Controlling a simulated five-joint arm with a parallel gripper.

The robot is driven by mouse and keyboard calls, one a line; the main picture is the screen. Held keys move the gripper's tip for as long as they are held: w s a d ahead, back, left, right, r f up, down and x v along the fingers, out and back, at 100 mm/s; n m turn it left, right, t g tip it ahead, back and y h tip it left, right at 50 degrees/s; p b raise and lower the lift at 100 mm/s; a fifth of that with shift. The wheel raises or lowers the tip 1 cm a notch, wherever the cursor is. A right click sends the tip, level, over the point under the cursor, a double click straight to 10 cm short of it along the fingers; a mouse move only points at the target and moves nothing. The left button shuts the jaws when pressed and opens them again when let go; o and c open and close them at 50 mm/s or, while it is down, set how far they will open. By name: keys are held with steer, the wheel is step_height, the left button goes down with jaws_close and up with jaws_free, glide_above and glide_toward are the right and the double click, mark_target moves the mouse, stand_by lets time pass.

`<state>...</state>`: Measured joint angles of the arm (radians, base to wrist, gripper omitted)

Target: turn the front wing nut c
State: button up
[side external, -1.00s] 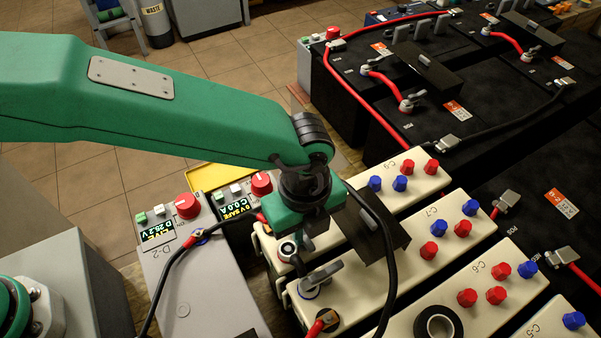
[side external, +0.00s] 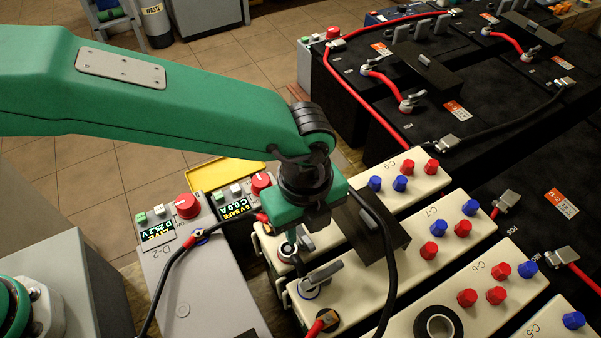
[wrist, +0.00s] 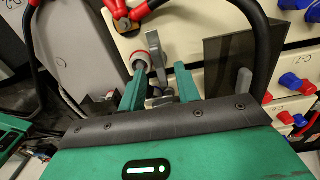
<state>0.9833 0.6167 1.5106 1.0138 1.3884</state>
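A grey wing nut (side external: 287,252) sits at the near end of the cream block marked C-9, partly hidden by my gripper (side external: 299,242). In the wrist view, grey metal of a nut (wrist: 160,99) shows low between my gripper's two green fingers (wrist: 160,88). The fingers stand apart, one on each side of it, and I see no clear contact. A second grey wing nut (side external: 322,273) is on the C-7 block, just in front of my gripper. It also shows in the wrist view (wrist: 156,52), beyond the fingertips.
A black upright plate (side external: 372,228) stands close to the right of my gripper. A black cable (side external: 388,255) loops past it. A red-ended cable lug (side external: 322,322) is in front. Grey units with red knobs (side external: 187,206) stand at the left. Red and blue caps (side external: 463,228) line the blocks.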

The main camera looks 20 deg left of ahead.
mark_target(301, 231)
steer(key=shift+r, duration=3.15)
steer(key=shift+w+a+r, duration=0.2)
steer(key=shift+a+r, duration=0.05)
steer(key=shift+a, duration=0.1)
steer(key=w+a+r+n+t, duration=0.1)
steer(key=a+r+n, duration=0.25)
steer(key=a, duration=0.45)
steer(key=w+a+r+n+t+h, duration=0.1)
steer(key=w+a+r+n, duration=0.15)
steer(key=a+n, duration=0.4)
steer(key=a+r+n, duration=0.3)
steer(key=a+r, duration=0.1)
steer(key=a, duration=0.6)
steer(key=s+a+n+t, duration=0.1)
steer(key=s+a+n, duration=0.4)
steer(key=a+n, duration=0.2)
steer(key=s+a+f+n+t+y, duration=0.1)
steer(key=s+a+n, duration=0.4)
steer(key=a, duration=0.6)
steer(key=shift+s+a+f+n+t, duration=0.2)
steer(key=shift+s+a+n+t, duration=0.1)
steer(key=shift+n+t, duration=0.65)
